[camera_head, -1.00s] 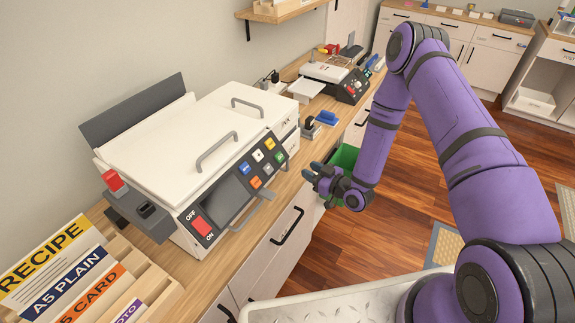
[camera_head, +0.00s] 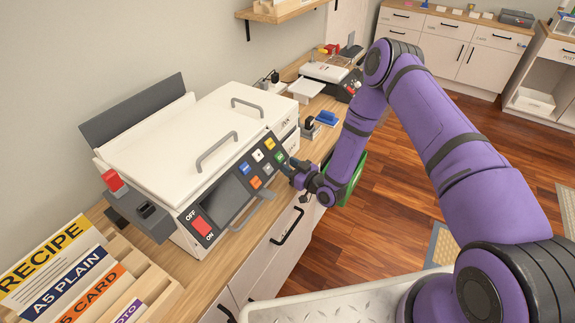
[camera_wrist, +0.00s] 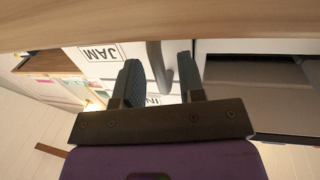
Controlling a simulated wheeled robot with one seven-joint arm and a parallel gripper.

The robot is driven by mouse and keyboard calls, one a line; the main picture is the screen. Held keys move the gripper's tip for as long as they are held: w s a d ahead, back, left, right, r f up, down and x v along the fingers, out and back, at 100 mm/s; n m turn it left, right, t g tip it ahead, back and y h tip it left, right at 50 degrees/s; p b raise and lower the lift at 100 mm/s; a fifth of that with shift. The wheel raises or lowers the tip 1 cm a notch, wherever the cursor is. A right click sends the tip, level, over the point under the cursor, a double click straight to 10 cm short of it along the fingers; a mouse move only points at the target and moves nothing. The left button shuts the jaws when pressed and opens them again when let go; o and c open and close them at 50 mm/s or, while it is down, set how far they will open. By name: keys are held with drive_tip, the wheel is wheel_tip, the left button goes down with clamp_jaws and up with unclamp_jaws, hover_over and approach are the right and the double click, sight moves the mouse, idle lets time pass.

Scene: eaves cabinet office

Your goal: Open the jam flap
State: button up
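The white printer (camera_head: 160,140) stands on the wooden counter, its control panel facing the aisle. In the wrist view, which is upside down, the JAM label (camera_wrist: 101,53) sits on a white front face. A grey bar handle (camera_wrist: 157,66) stands out beside that label, with part of the INK lettering near it. My gripper (camera_wrist: 159,75) is open, with one dark finger on each side of the handle; I cannot tell whether they touch it. In the head view my gripper (camera_head: 290,170) is at the printer's front right corner and hides the JAM area. No opened flap shows.
The counter edge (camera_wrist: 150,28) runs close by the fingers. A dark slot (camera_wrist: 260,80) opens to the right in the wrist view. A green bin (camera_head: 354,182) stands behind my wrist. A blue-topped item (camera_head: 327,118) and another machine (camera_head: 325,73) stand farther along the counter.

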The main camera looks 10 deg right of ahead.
drive_tip(key=shift+w+a, duration=0.3)
drive_tip(key=shift+w, duration=0.15)
clamp_jaws()
drive_tip(key=shift+d, duration=0.1)
